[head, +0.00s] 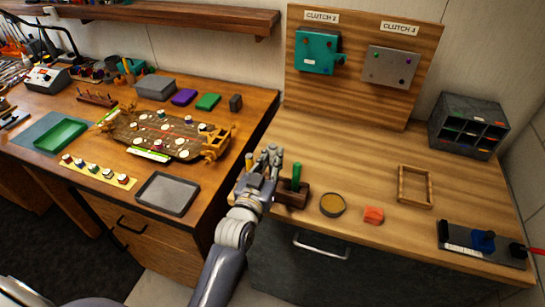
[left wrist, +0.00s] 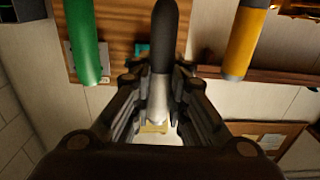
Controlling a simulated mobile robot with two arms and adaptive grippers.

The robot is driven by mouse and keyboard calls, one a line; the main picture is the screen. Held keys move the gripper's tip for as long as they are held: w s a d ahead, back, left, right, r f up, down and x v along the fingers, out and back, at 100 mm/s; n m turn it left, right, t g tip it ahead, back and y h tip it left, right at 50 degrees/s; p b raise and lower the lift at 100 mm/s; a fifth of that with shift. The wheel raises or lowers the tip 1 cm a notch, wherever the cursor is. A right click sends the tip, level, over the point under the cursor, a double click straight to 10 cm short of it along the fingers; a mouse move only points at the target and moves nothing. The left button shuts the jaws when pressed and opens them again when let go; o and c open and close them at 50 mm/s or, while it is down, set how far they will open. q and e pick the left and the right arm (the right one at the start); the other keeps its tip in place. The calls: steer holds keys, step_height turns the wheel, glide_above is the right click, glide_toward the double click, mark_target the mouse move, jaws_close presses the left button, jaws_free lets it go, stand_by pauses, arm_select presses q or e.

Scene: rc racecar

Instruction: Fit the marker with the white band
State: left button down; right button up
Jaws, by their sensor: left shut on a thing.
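My left gripper (head: 267,160) is over the wooden marker block (head: 293,198) near the front left edge of the right-hand bench. It is shut on a dark marker (left wrist: 163,35), whose pale white-grey part (left wrist: 158,95) lies between the fingers in the left wrist view. A green marker (head: 296,174) stands upright in the block, to the right of the gripper; it also shows in the left wrist view (left wrist: 84,40). A yellow marker (head: 249,160) is on the gripper's other side and also shows in the left wrist view (left wrist: 246,40). The fingers hide whether the held marker touches the block.
A round amber dish (head: 332,205), an orange block (head: 373,215) and a wooden frame (head: 415,186) lie to the right. A dark compartment box (head: 468,125) stands at the back. The left bench has a grey tray (head: 167,193) and a wooden car chassis (head: 160,133).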

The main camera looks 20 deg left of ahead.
stand_by(0.5)
arm_select(q)
steer(key=shift+p, duration=0.5)
stand_by(0.5)
steer(key=shift+f+b, duration=0.3)
steer(key=shift+f+b, duration=1.75)
steer(key=shift+f, duration=0.85)
steer(key=c, duration=1.5)
jaws_free()
steer(key=shift+s, duration=0.15)
steer(key=shift+s, duration=0.35)
steer(key=s, duration=1.1)
steer(key=shift+a, duration=0.25)
